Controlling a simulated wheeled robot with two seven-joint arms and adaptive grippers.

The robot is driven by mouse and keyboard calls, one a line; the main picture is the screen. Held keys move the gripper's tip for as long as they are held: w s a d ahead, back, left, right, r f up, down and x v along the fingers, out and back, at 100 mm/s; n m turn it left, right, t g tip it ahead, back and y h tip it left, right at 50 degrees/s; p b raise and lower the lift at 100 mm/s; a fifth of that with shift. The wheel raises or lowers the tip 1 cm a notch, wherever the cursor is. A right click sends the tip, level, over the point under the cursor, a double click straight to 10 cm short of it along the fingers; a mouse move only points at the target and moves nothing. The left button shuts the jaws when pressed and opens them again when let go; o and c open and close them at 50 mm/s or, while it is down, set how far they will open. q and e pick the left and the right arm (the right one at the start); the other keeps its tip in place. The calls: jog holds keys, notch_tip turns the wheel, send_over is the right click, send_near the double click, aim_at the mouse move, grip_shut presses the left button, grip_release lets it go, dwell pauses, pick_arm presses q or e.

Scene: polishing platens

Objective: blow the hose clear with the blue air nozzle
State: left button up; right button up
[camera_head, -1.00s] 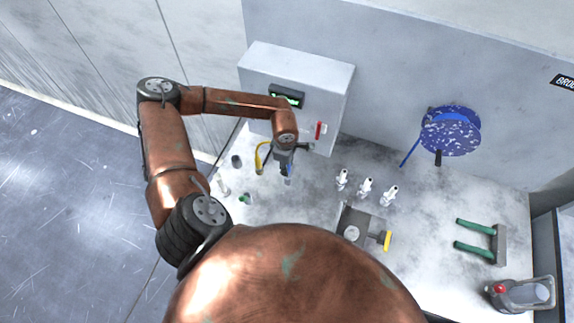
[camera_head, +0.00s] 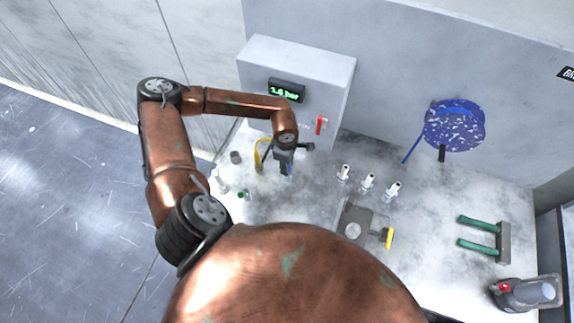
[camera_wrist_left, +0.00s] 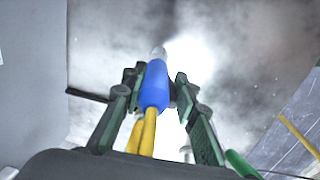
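The blue air nozzle (camera_wrist_left: 155,85) sits between the two fingers of my left gripper (camera_wrist_left: 158,82) in the left wrist view. The fingers look closed against its sides, and its pale tip points away from the gripper. A yellow line (camera_wrist_left: 142,133) runs back from it. In the head view my left gripper (camera_head: 285,165) is above the bench, in front of the grey control box, with a little of the blue nozzle (camera_head: 289,169) showing. A blue hose end (camera_head: 411,149) hangs from the speckled blue reel (camera_head: 455,126) on the wall, apart from the nozzle. My right gripper is not in view.
The control box (camera_head: 325,72) has a display (camera_head: 287,91) reading about 1.6 bar and a red lever (camera_head: 319,124).

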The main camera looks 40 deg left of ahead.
pick_arm(q)
jog(key=o, duration=0.5)
jog(key=shift+r, duration=0.1)
jog(key=r, duration=0.8)
jog(key=s+r, duration=0.1)
jog(key=r, duration=0.2)
jog(key=shift+d+r, duration=0.15)
jog(key=shift+r, duration=0.25)
